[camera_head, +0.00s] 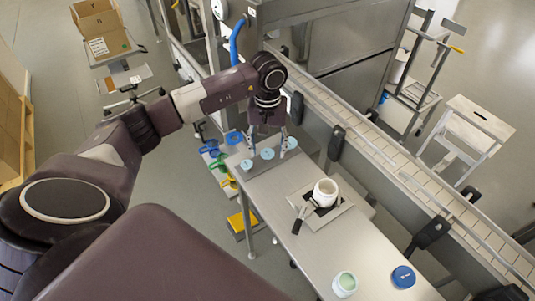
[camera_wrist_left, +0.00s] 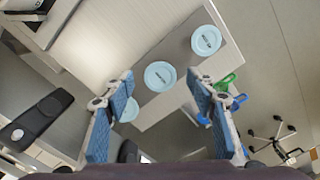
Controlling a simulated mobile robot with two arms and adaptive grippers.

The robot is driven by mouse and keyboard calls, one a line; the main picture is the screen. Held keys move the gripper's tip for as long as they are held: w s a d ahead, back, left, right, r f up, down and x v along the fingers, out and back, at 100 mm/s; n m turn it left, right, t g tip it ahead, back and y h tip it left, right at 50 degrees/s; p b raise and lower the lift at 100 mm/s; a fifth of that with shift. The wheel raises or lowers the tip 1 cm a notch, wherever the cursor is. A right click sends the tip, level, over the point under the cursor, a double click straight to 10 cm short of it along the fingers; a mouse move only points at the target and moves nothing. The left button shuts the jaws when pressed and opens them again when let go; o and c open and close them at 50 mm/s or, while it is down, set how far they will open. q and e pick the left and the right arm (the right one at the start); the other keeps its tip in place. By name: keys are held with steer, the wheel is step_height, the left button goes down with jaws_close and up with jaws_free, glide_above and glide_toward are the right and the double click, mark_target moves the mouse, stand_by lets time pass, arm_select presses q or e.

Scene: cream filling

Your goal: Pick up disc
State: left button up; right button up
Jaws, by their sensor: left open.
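Three light blue discs lie in a row at the far end of the steel table (camera_head: 270,190): a left disc (camera_head: 247,165), a middle disc (camera_head: 267,154) and a right disc (camera_head: 291,143). My left gripper (camera_head: 267,141) points down over this row, fingers apart and empty. In the left wrist view, the middle disc (camera_wrist_left: 160,76) shows between the open fingers. Another disc (camera_wrist_left: 206,40) lies beyond the right finger, and the third disc (camera_wrist_left: 127,109) is partly hidden by the left finger. My right gripper is not in view.
A white jar (camera_head: 325,192) stands on a plate on the table, with a black-handled tool (camera_head: 297,226) beside it. A jar with pale green content (camera_head: 345,283) and a blue lid (camera_head: 403,277) are nearer. A conveyor (camera_head: 380,150) runs along the right side.

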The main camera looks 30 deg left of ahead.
arm_select(q)
steer(key=shift+c, duration=0.2)
steer(key=c, duration=0.7)
